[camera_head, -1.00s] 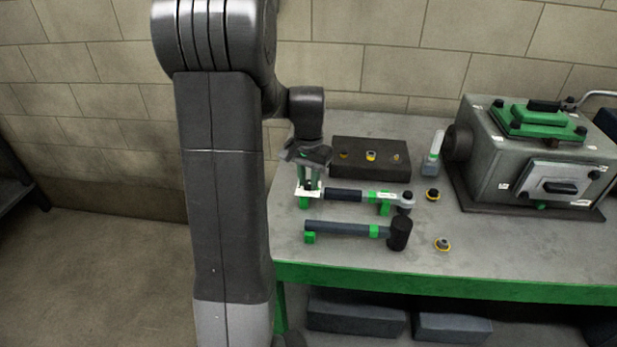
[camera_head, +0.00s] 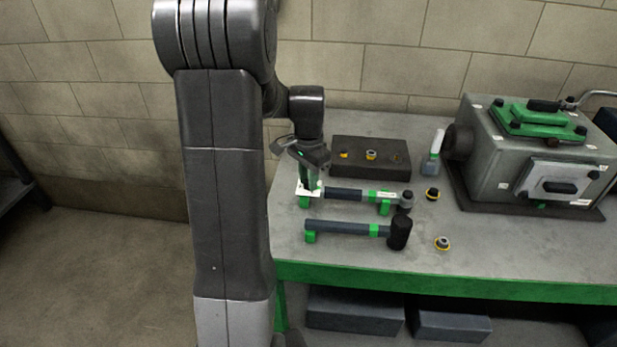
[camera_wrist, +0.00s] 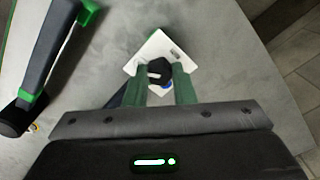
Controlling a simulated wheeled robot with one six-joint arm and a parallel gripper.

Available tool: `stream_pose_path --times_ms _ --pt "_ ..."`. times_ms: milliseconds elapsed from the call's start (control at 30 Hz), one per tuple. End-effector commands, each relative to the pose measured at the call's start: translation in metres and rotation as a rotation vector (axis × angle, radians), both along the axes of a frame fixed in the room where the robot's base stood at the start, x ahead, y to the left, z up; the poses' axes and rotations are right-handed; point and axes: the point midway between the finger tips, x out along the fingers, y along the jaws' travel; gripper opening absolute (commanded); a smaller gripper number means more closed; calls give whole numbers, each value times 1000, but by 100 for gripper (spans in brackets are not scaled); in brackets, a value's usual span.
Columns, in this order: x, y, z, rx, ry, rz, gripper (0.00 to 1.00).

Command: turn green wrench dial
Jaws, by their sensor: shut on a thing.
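The torque wrench (camera_head: 345,194) lies level on green holders, with a dark grip, a green band and a grey head at its right end. At its left end is a white plate (camera_head: 302,190). In the wrist view the white plate (camera_wrist: 158,50) shows with a dark knob (camera_wrist: 158,71) at its middle and a bit of blue below it. My gripper (camera_head: 309,188) points down at this end of the wrench. Its green fingers (camera_wrist: 171,84) are shut on the dark knob.
A black-headed mallet (camera_head: 345,229) lies in front of the wrench. A dark block (camera_head: 368,159) with small fittings stands behind. A grey engine housing (camera_head: 535,165) fills the right of the bench.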

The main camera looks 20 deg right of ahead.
Motion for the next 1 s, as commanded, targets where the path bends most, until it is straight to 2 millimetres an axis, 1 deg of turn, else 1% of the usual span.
stream_pose_path --times_ms 133,167,233,267,533,667,767,1000 --pt "0 0 0 -1 0 1 0" --pt "0 0 0 -1 0 1 29" --pt "0 0 0 -1 0 1 43" --pt "0 0 0 -1 0 1 45" --pt "0 0 1 0 0 1 45" --pt "1 -1 10 -2 -4 1 45" --pt "1 0 27 -3 -5 1 45" --pt "1 -1 83 -3 -6 1 45"
